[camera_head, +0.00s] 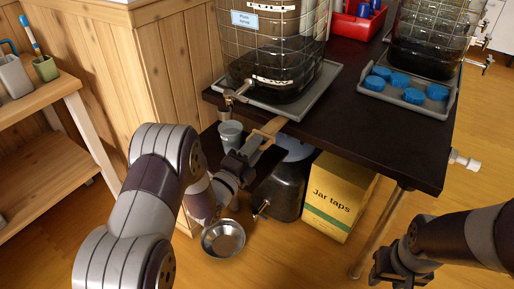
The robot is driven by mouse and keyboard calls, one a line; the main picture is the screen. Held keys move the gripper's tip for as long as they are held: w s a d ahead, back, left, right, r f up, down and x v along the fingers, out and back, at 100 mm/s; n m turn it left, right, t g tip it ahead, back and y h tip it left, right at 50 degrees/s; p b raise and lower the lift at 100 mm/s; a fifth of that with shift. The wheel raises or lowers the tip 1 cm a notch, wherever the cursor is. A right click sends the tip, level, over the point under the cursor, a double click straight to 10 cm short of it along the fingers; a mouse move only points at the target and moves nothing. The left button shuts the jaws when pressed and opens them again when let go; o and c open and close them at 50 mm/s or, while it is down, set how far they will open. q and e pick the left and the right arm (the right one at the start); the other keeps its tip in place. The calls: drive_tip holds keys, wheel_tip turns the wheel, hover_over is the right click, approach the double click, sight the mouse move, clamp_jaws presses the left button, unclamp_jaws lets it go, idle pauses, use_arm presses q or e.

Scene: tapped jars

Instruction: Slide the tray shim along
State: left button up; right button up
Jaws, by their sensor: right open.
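My right gripper (385,272) is open and empty at the lower right, away from the table.
Another tray (446,109) holds several blue lids before a second jar (430,40). Below are a dark jar (286,190), a "Jar taps" box (338,198) and a metal bowl (222,239).

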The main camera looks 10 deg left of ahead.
sight(269, 131)
use_arm(q)
drive_tip(key=shift+w+d+r, duration=0.1)
drive_tip(key=shift+w+d, duration=0.1)
drive_tip(key=shift+w, duration=0.3)
clamp_jaws()
drive_tip(key=b+x, duration=0.1)
drive_tip(key=x, duration=0.1)
drive_tip(key=b+x, duration=0.1)
drive_tip(key=x, duration=0.1)
drive_tip(key=f+b+x, duration=0.1)
drive_tip(key=shift+w+d+f, duration=0.1)
drive_tip(key=shift+w+d, duration=0.1)
drive_tip(key=shift+w, duration=0.25)
drive_tip(key=shift+r, duration=0.3)
unclamp_jaws()
drive_tip(key=shift+w, duration=0.1)
